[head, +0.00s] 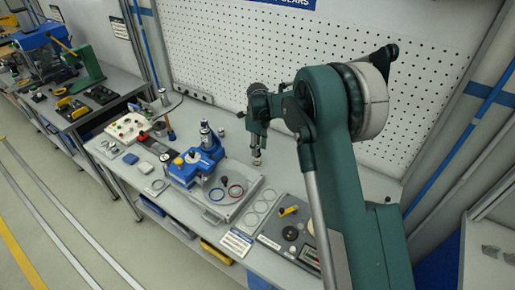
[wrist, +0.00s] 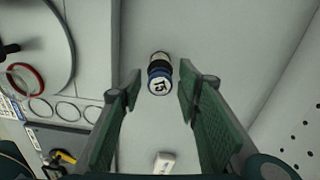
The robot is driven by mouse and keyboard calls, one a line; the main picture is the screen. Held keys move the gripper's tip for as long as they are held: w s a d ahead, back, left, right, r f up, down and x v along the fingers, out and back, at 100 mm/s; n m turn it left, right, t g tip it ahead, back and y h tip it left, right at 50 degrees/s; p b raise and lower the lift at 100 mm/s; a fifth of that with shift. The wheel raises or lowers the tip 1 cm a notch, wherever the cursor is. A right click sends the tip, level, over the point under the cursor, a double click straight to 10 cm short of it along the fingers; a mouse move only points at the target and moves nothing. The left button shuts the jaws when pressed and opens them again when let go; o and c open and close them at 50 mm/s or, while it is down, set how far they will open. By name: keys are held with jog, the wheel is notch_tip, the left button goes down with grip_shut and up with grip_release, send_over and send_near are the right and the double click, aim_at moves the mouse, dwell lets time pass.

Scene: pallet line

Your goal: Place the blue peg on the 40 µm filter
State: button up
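A short cylinder with a dark and blue band and a white face marked "15" or "T5" (wrist: 159,76) lies in line between my fingertips in the wrist view; I cannot tell whether it is the blue peg or a filter. My gripper (wrist: 160,80) is open, with a visible gap on both sides of this cylinder. In the head view my gripper (head: 257,148) points down over the back of the bench, with a small light and reddish thing (head: 257,161) just below it. A small white piece (wrist: 163,162) sits nearer the wrist camera's bottom edge, its marking unreadable. No 40 µm label is legible.
A pegboard wall (head: 290,70) closes the back. The bench around my gripper is mostly clear.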

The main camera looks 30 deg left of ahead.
jog(key=shift+r, duration=0.2)
notch_tip(320, 180, up, 12)
dwell(0.9)
dwell(0.5)
